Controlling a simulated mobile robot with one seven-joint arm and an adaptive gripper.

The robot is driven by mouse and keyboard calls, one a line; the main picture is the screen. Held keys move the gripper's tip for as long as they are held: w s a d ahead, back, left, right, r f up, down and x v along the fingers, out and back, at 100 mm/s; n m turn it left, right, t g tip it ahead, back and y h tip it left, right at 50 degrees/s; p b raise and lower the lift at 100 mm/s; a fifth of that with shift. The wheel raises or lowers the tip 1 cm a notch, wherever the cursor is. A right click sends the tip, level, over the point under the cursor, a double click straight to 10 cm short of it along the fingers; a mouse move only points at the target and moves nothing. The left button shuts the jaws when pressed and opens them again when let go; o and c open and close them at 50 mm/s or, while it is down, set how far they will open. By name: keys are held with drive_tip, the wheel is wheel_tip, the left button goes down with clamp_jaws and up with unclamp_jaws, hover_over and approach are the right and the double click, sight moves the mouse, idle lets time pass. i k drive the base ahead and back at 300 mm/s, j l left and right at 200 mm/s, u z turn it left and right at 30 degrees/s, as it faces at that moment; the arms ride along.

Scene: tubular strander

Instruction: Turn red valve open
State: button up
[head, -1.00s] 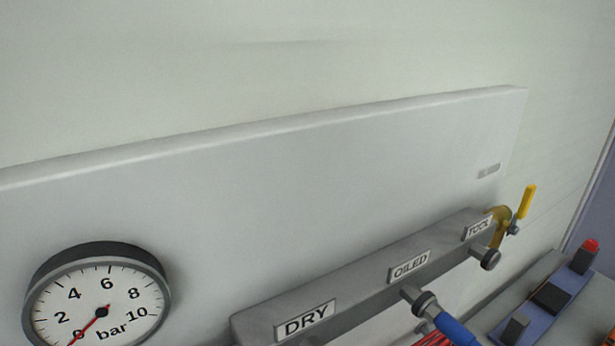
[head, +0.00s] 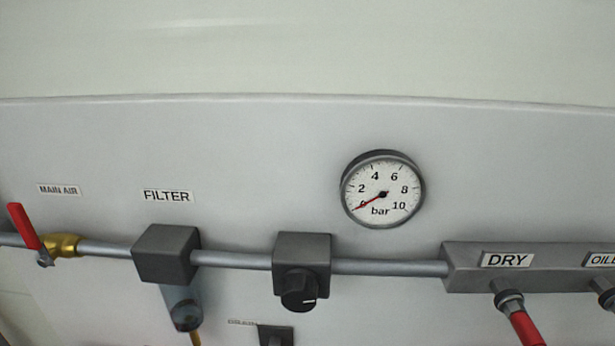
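The red valve handle (head: 24,226) is at the far left of the head view, on a brass valve body (head: 64,244) in the grey air pipe. The handle stands up steeply across the pipe, leaning to the left. A label reading MAIN AIR (head: 59,189) is above it. The pressure gauge (head: 383,189) has its red needle at about 0 bar. My gripper is not in the view.
Along the pipe are a filter block (head: 166,254) with a bowl below, a regulator with a black knob (head: 298,289), and a grey manifold (head: 465,268) labelled DRY with a red-sleeved fitting (head: 526,328). The panel above is bare.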

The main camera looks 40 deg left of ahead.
sight(17, 210)
drive_tip(key=j+u, duration=0.1)
drive_tip(key=u, duration=3)
drive_tip(key=l, duration=0.1)
